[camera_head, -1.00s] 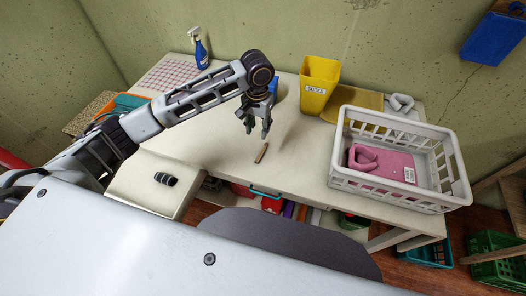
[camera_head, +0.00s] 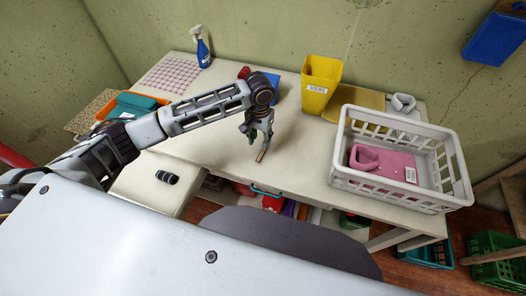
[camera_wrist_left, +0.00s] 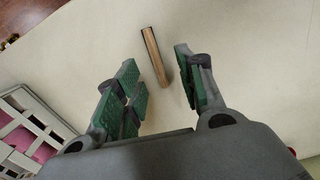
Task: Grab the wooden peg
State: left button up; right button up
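The wooden peg (camera_head: 261,156) is a small brown stick lying on the white table (camera_head: 300,160). In the left wrist view the peg (camera_wrist_left: 155,56) lies on the table ahead of the fingertips, in line with the gap between the fingers. My left gripper (camera_head: 260,138) is just above the peg, pointing down. In the left wrist view the left gripper (camera_wrist_left: 160,80) is open, its green-padded fingers apart with nothing between them but the view of the peg and table. My right gripper is not in view.
A white crate (camera_head: 335,178) with a pink item (camera_head: 392,163) stands right of the peg. A yellow bin (camera_head: 320,88), a blue object (camera_head: 273,86) and a spray bottle (camera_head: 200,48) stand behind. An orange tray (camera_head: 104,112) is at left. The table around the peg is clear.

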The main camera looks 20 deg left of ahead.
aim_at(262, 152)
pick_arm(q)
jog(key=shift+f, duration=0.85)
jog(key=shift+d+f, duration=0.2)
jog(key=shift+f, duration=1.1)
jog(key=shift+d+f, duration=0.15)
jog(key=shift+f, duration=1.15)
jog(key=c, duration=0.8)
